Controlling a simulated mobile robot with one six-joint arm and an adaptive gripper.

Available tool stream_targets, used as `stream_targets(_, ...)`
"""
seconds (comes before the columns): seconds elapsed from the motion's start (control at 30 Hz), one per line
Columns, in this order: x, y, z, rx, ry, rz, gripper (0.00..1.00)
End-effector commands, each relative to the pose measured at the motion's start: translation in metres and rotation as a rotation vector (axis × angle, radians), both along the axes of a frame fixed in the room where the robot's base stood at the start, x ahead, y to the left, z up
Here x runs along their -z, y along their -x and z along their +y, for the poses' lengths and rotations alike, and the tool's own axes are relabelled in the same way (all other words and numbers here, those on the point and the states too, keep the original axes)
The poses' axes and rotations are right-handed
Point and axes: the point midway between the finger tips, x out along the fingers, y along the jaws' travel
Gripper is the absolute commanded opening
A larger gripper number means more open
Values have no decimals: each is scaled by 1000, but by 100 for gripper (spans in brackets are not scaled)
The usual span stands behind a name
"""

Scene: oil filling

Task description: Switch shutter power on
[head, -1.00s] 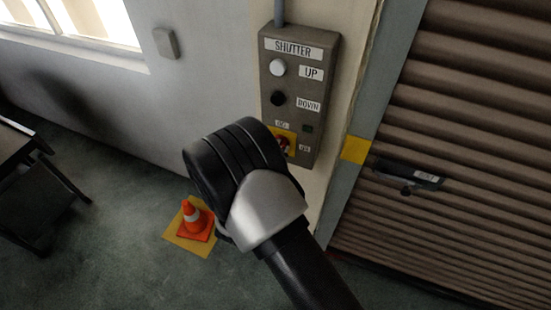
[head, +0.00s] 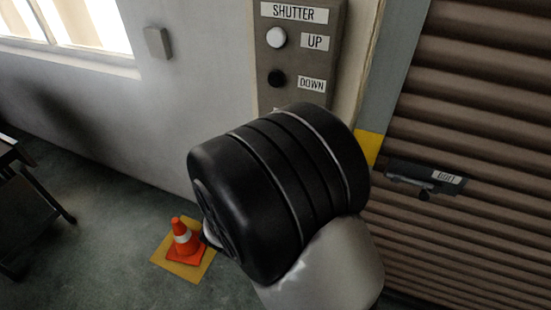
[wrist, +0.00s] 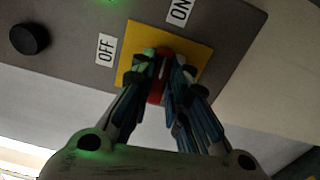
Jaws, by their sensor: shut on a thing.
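The grey shutter control box (head: 296,60) is on the wall, with a white UP button (head: 276,37) and a black DOWN button (head: 276,78). My arm hides its lower part in the head view. In the wrist view, a red rotary switch (wrist: 157,92) sits on a yellow plate (wrist: 193,47), with an OFF label (wrist: 106,48) and an ON label (wrist: 180,10) beside it. My gripper (wrist: 163,58) is shut on the red switch, its fingers on either side. A green light (wrist: 109,1) glows at the top edge of the wrist view.
The brown roller shutter (head: 470,130) with a dark bolt (head: 424,179) is to the right. An orange cone (head: 184,238) stands on a yellow floor patch at lower left. A dark table (head: 30,215) is at the far left.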

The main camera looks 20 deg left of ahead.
Motion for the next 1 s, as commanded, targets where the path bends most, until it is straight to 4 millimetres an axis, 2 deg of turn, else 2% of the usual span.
stream_targets(0.3, 2, 0, -1, 2, -100, -7, 0)
stream_targets(0.8, 1, 0, 0, 1, -115, -7, 0)
stream_targets(0.83, 1, 0, 0, 1, -115, -7, 17)
stream_targets(1.0, 1, 0, 0, 1, -114, -8, 28)
